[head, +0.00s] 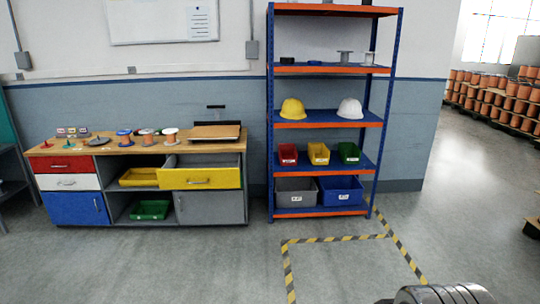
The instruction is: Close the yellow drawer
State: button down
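The yellow drawer (200,179) is in the right part of the workbench cabinet (247,205) at the left of the head view. It stands pulled out: its front sits forward of the cabinet face, and its open top shows behind the front edge. A pale bar handle (198,182) is on its front. A grey cupboard door (197,208) is below it. My gripper is not visible; only a dark rounded part, likely of my arm, shows at the bottom right.
Left of the drawer, open shelves hold a yellow bin (138,178) and a green bin (150,210). Spools (170,136) and a brown board (214,132) lie on the benchtop. A blue-orange rack (271,150) stands to the right. The floor (190,265) before the bench is clear.

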aim_at(196, 170)
jog(key=u, duration=0.05)
jog(key=i, duration=2.15)
jog(key=u, duration=0.55)
jog(key=i, duration=0.7)
jog(key=u, duration=0.85)
jog(key=i, duration=1)
jog(key=u, duration=0.45)
